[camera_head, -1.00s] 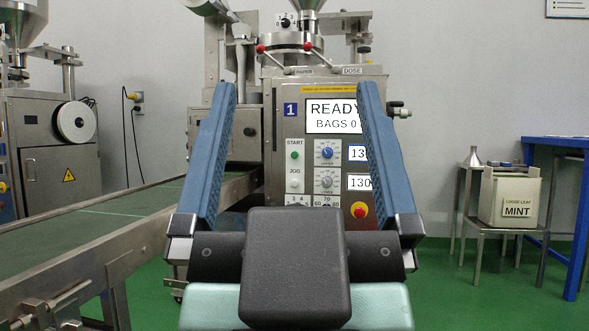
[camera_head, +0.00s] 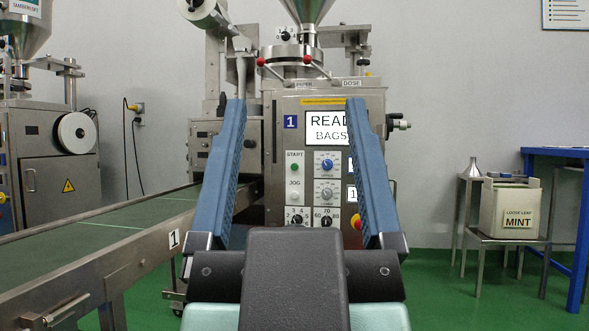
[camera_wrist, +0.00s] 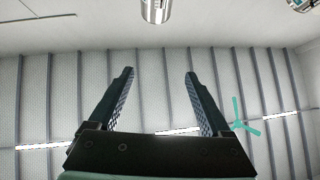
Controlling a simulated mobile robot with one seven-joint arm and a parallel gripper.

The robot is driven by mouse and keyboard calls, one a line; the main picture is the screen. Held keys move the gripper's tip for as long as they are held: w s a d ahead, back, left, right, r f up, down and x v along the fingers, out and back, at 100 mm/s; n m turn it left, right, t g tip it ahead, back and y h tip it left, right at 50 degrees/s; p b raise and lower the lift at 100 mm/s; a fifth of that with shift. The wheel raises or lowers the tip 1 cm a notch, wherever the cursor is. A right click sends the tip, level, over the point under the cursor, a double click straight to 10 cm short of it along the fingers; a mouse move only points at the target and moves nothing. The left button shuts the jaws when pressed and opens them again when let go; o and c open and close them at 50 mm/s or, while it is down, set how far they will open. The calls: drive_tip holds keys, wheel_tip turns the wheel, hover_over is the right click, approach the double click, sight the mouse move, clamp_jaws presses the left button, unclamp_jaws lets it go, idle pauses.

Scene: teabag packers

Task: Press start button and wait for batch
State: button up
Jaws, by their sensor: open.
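The packing machine marked 1 (camera_head: 320,105) stands straight ahead. Its green START button (camera_head: 295,167) is on the front panel, above the JOG button (camera_head: 295,197). The display (camera_head: 323,127) shows "READ" and "BAGS", with its right end hidden behind my right finger. My gripper (camera_head: 295,103) is open and empty, its two blue fingers spread in front of the machine. The START button shows between the fingers, and nothing touches it that I can see. In the wrist view my gripper (camera_wrist: 160,72) is open against the ceiling.
A green conveyor (camera_head: 100,225) runs along the left to the machine. A second machine (camera_head: 50,150) stands far left. At right are a stand with a "MINT" bin (camera_head: 508,210) and a blue table (camera_head: 560,152). Green floor is open between the machine and the stand.

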clamp_jaws()
idle(1.4)
